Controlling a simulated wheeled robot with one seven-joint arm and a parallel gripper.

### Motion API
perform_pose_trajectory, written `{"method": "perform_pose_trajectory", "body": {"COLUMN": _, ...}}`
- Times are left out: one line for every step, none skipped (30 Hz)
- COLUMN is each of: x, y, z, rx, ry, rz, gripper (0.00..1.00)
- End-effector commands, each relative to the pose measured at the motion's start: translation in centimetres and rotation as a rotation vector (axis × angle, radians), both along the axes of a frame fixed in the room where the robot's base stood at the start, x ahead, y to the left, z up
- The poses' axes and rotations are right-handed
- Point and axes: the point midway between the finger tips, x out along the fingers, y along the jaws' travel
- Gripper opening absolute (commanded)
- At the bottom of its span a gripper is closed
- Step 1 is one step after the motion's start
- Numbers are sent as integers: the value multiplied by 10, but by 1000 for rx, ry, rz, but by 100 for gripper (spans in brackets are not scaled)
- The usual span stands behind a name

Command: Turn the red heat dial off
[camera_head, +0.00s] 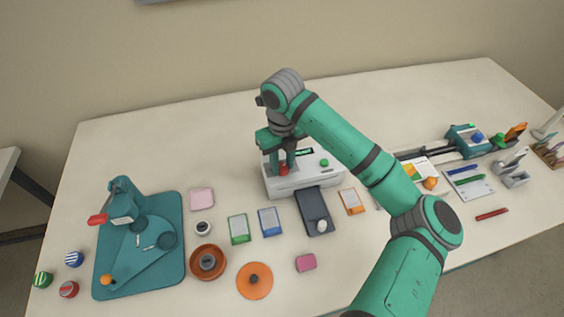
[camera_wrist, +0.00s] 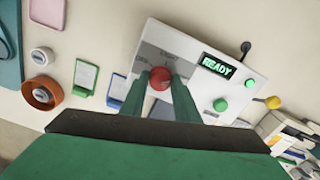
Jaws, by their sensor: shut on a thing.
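The red heat dial (camera_wrist: 160,78) is on the top face of the white laminator (camera_wrist: 190,55), left of the lit READY display (camera_wrist: 217,66). A green button (camera_wrist: 220,105) sits below that display. In the wrist view my gripper (camera_wrist: 160,86) has one finger on each side of the red dial and is shut on it. In the head view the dial (camera_head: 283,168) shows red just below my gripper (camera_head: 282,160), on the laminator (camera_head: 300,183). The fingers and palm hide part of the dial's markings.
A dark tray (camera_head: 314,215) with a white knob lies in front of the laminator. Blue (camera_head: 269,222) and green (camera_head: 238,229) cards lie to its left. The table behind the laminator is clear.

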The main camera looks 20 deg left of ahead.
Motion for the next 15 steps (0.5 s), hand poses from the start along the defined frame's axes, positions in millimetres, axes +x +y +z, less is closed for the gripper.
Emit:
{"method": "perform_pose_trajectory", "body": {"x": 0, "y": 0, "z": 0, "rx": 0, "ry": -1, "rz": 3, "gripper": 6}}
{"method": "perform_pose_trajectory", "body": {"x": 0, "y": 0, "z": 0, "rx": 1, "ry": -2, "rz": 6, "gripper": 6}}
{"method": "perform_pose_trajectory", "body": {"x": 0, "y": 0, "z": 0, "rx": 0, "ry": -1, "rz": 12, "gripper": 6}}
{"method": "perform_pose_trajectory", "body": {"x": 1, "y": 0, "z": 0, "rx": 0, "ry": -1, "rz": 18, "gripper": 6}}
{"method": "perform_pose_trajectory", "body": {"x": 1, "y": 0, "z": 1, "rx": 0, "ry": -1, "rz": 26, "gripper": 6}}
{"method": "perform_pose_trajectory", "body": {"x": 1, "y": 0, "z": 1, "rx": -1, "ry": -2, "rz": 41, "gripper": 6}}
{"method": "perform_pose_trajectory", "body": {"x": 1, "y": 0, "z": 1, "rx": 0, "ry": -3, "rz": 52, "gripper": 6}}
{"method": "perform_pose_trajectory", "body": {"x": 1, "y": 0, "z": 0, "rx": 0, "ry": -4, "rz": 66, "gripper": 6}}
{"method": "perform_pose_trajectory", "body": {"x": 1, "y": 0, "z": 1, "rx": -1, "ry": -4, "rz": 87, "gripper": 6}}
{"method": "perform_pose_trajectory", "body": {"x": 1, "y": 0, "z": 1, "rx": -1, "ry": -4, "rz": 105, "gripper": 6}}
{"method": "perform_pose_trajectory", "body": {"x": 1, "y": 0, "z": 1, "rx": -1, "ry": -4, "rz": 124, "gripper": 6}}
{"method": "perform_pose_trajectory", "body": {"x": 2, "y": 0, "z": 1, "rx": -1, "ry": -6, "rz": 152, "gripper": 6}}
{"method": "perform_pose_trajectory", "body": {"x": 2, "y": -1, "z": 1, "rx": -2, "ry": -6, "rz": 172, "gripper": 6}}
{"method": "perform_pose_trajectory", "body": {"x": 2, "y": -1, "z": 1, "rx": -1, "ry": -6, "rz": 194, "gripper": 6}}
{"method": "perform_pose_trajectory", "body": {"x": 3, "y": -1, "z": 1, "rx": 0, "ry": -6, "rz": 224, "gripper": 6}}
